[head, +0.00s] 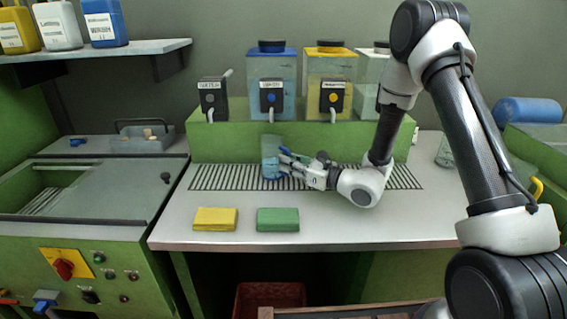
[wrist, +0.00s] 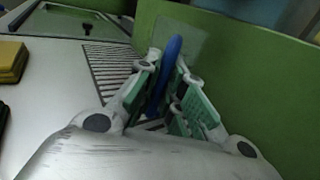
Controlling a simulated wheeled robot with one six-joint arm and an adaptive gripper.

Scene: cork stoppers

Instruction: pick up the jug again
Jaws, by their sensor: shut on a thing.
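The jug (head: 270,158) is clear with a bluish tint and a blue lower part. In the wrist view, the green-padded fingers (wrist: 170,100) are shut around the jug's blue handle (wrist: 169,62). The clear body beyond is hard to make out against the green. I cannot tell whether the jug's base touches the grille.
The slotted grille (head: 225,178) runs along the counter. A yellow sponge (head: 215,219) and a green sponge (head: 278,219) lie near the front edge. Dispenser taps (head: 271,97) hang above the jug. A grey caddy (head: 144,139) stands at left. The counter's front right is clear.

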